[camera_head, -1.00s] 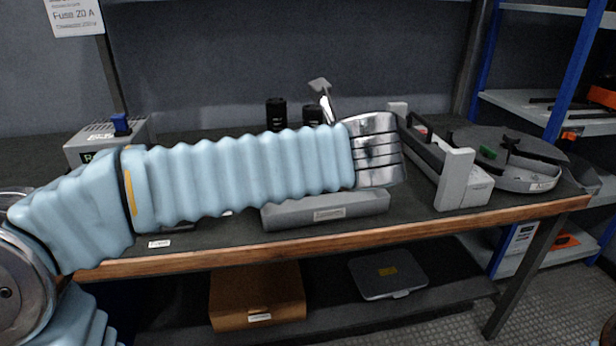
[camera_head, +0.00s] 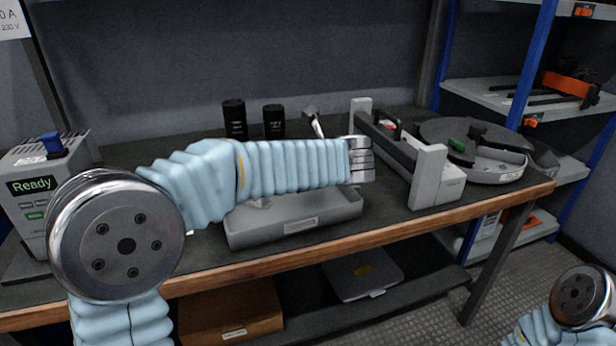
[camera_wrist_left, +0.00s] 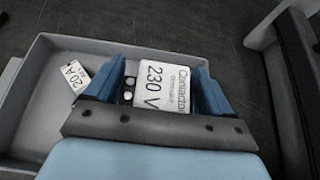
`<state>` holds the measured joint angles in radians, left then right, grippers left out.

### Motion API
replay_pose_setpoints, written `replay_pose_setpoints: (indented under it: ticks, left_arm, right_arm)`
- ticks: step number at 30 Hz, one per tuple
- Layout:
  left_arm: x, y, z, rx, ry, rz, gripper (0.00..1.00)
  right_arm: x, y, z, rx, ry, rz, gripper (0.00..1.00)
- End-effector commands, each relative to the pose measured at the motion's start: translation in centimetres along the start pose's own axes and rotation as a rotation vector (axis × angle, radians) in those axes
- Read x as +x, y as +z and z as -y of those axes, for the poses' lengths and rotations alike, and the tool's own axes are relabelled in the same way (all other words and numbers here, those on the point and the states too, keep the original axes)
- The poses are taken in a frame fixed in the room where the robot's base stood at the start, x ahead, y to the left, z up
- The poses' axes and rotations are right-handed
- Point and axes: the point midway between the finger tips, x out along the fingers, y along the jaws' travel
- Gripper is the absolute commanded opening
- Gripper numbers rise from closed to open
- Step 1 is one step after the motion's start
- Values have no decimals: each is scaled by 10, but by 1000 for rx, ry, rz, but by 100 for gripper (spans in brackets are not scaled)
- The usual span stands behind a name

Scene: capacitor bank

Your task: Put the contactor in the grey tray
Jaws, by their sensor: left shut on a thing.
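The contactor (camera_wrist_left: 165,88) is a white-labelled block marked 230 V, between the blue fingers of my left gripper (camera_wrist_left: 158,80) in the left wrist view. The gripper is shut on it. The grey tray (camera_wrist_left: 45,115) lies below and to the left in that view. The contactor overlaps its right part, and I cannot tell the height between them. In the head view the tray (camera_head: 300,226) stands near the table's front edge. My left arm crosses above it and hides the fingers and the contactor. My right gripper is out of view.
A fuse labelled 20 A (camera_wrist_left: 75,76) lies in the tray. Two black cylinders (camera_head: 235,118) stand behind my arm. A grey frame with upright ends (camera_head: 428,178) and a round grey unit (camera_head: 500,165) are to the right. A device reading Ready (camera_head: 35,185) is at left.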

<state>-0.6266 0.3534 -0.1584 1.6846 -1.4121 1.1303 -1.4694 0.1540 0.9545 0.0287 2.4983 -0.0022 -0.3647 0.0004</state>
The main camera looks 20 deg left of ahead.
Motion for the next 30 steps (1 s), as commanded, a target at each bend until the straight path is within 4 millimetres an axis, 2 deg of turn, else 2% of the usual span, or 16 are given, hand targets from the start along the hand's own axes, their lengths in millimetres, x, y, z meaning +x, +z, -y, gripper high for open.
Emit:
replay_pose_setpoints:
  ticks: [5,11,21,22,25,30]
  left_arm:
    - [11,-6,6,1,2,0,37]
    - [26,-33,7,1,1,0,37]
    - [27,-35,7,-1,0,1,37]
    - [28,-36,7,-1,1,0,84]
    - [27,-36,7,-1,1,0,100]
    - [27,-35,7,-1,1,0,100]
  right_arm:
    - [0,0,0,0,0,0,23]
    - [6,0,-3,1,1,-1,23]
    - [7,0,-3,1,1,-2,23]
    - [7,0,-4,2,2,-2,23]
    - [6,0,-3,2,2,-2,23]
    - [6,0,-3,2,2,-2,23]
